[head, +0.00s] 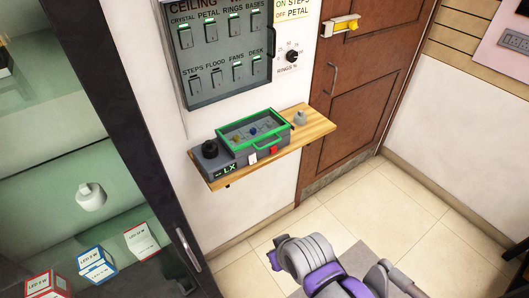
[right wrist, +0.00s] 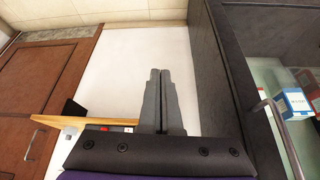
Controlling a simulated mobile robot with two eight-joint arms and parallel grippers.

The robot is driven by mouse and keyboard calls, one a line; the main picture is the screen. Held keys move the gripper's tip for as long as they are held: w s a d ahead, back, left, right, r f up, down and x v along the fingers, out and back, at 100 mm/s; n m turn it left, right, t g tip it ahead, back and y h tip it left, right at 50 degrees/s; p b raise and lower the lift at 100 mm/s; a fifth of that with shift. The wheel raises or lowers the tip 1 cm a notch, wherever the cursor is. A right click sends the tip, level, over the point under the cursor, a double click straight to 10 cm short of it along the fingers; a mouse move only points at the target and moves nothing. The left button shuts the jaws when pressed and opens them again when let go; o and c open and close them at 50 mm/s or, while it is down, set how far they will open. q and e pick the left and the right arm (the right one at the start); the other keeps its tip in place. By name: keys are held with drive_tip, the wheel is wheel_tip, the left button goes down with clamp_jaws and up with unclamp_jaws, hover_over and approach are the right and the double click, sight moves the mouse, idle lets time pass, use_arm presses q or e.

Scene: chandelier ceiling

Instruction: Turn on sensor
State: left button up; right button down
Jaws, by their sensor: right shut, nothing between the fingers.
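A grey sensor box (head: 210,170) with a green "LX" display sits on a wooden wall shelf (head: 316,130). A black round part (head: 209,148) is on its left end. My left gripper is out of view.
A brown door (head: 345,95) is to the right. A dark-framed cabinet (head: 125,110) with bulb boxes (head: 95,262) is at left. Tiled floor is open below.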

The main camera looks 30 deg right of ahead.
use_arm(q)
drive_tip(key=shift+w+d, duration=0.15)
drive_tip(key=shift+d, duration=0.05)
use_arm(e)
drive_tip(key=shift+w+d, duration=0.15)
drive_tip(key=shift+d, duration=0.1)
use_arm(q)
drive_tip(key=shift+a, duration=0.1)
use_arm(e)
drive_tip(key=shift+a, duration=0.15)
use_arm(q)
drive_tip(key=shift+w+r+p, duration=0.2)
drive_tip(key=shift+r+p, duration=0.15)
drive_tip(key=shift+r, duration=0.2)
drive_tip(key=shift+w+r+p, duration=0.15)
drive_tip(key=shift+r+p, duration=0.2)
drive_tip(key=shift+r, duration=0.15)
use_arm(e)
drive_tip(key=w+d+r+m+t, duration=0.1)
drive_tip(key=w+d+r+m, duration=0.2)
drive_tip(key=w+m, duration=0.2)
drive_tip(key=w+d+r+m+t, duration=0.1)
drive_tip(key=w+d+r+m, duration=0.2)
drive_tip(key=w+m, duration=0.3)
drive_tip(key=w+d+r+m+t+y, duration=0.1)
drive_tip(key=w+d+r+m, duration=0.2)
drive_tip(key=w+m, duration=0.2)
drive_tip(key=shift+w+d, duration=0.3)
drive_tip(key=shift+w, duration=0.35)
drive_tip(key=shift+f, duration=0.15)
